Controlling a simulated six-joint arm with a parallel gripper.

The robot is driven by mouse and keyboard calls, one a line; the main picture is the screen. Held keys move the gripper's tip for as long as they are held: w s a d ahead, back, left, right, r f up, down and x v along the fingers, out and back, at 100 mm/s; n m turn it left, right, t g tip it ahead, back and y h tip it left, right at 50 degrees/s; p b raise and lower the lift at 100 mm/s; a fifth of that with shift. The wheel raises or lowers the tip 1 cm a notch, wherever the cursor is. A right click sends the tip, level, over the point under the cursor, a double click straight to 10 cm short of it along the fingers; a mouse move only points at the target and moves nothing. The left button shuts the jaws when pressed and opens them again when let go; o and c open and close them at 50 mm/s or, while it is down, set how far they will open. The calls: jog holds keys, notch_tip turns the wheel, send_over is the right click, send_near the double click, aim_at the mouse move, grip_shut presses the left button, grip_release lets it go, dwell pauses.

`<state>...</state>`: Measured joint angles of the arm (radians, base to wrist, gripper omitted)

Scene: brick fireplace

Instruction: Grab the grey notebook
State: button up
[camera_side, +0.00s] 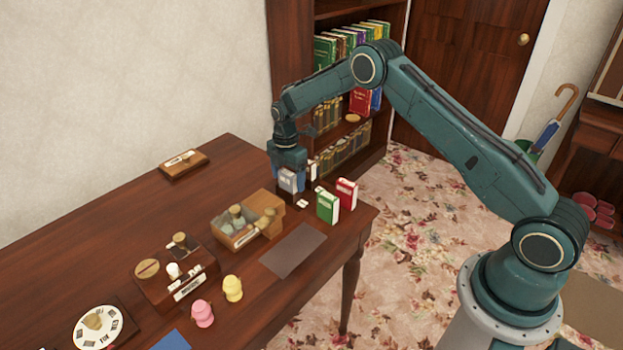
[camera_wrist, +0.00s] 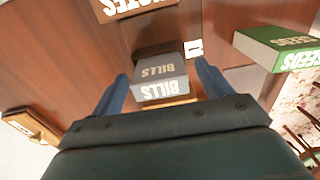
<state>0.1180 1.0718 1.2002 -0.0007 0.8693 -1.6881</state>
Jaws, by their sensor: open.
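The grey notebook (camera_side: 288,181), lettered "BILLS", stands on the far right part of the wooden desk in the side view. In the wrist view the grey notebook (camera_wrist: 160,78) sits between my two blue fingers. My gripper (camera_side: 289,178) is down over the notebook, pointing downward. In the wrist view my gripper (camera_wrist: 163,88) is open, with a finger on each side of the notebook and visible gaps between. The notebook's lower part is partly hidden from the side.
A green "SEEDS" book (camera_side: 327,206) and a red book (camera_side: 346,193) stand close to the right. A wooden box (camera_side: 243,227) lies to the left, with a dark mat (camera_side: 293,250) in front. A small wooden block (camera_side: 184,165) is at the back.

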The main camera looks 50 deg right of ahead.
jog(key=c, duration=1.1)
jog(key=shift+r, duration=0.1)
notch_tip(320, 180, up, 20)
jog(key=shift+f, duration=0.1)
dwell(0.5)
